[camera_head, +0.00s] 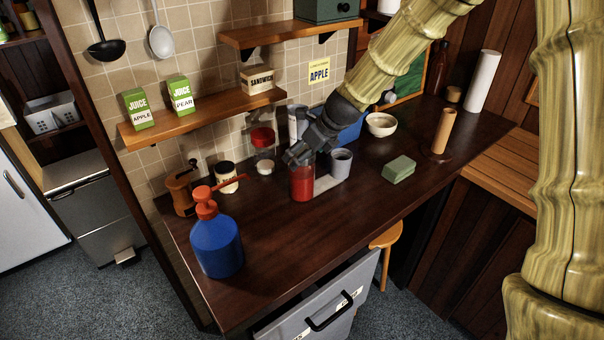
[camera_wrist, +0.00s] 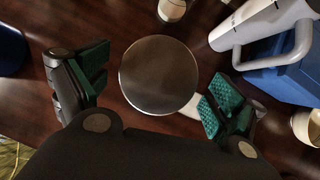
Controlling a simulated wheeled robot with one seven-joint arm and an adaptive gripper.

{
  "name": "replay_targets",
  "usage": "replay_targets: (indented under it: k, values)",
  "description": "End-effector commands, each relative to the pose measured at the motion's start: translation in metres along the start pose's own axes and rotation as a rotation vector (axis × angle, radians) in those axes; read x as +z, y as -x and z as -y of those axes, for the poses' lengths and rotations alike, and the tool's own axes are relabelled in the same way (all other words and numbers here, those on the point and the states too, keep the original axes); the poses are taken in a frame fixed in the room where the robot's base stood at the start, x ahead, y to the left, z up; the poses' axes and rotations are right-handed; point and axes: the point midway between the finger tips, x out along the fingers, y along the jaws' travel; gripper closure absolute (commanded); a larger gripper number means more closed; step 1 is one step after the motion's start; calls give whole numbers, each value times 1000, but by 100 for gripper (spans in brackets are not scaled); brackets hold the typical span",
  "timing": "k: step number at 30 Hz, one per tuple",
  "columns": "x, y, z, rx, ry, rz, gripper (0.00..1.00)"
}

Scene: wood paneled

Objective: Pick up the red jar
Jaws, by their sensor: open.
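The red jar (camera_head: 302,184) stands upright on the dark wooden counter, its upper part partly hidden by my gripper (camera_head: 302,157). In the wrist view, a round greyish-brown lid (camera_wrist: 158,72), which looks like this jar's top, lies between the fingers of my gripper (camera_wrist: 158,88). The fingers are open, one on each side of the lid, with a gap at the left; the right finger is close to the lid's edge. I cannot tell how far down the fingers reach along the jar. The jar's body is hidden below the lid in the wrist view.
A grey cup (camera_head: 341,161) stands close on the right, by a pale flat strip (camera_head: 328,188). A blue pump bottle (camera_head: 217,246) is at the front left. A green block (camera_head: 398,169) lies right; the front counter is clear.

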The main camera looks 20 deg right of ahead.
Motion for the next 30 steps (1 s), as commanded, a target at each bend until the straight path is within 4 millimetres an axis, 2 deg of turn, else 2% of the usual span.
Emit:
replay_targets:
  k: [15, 25, 30]
  values:
    - [5, -42, -2, 1, 1, 0, 5]
    - [5, -45, -2, 1, 2, 1, 5]
    - [5, -45, -2, 1, 1, 0, 36]
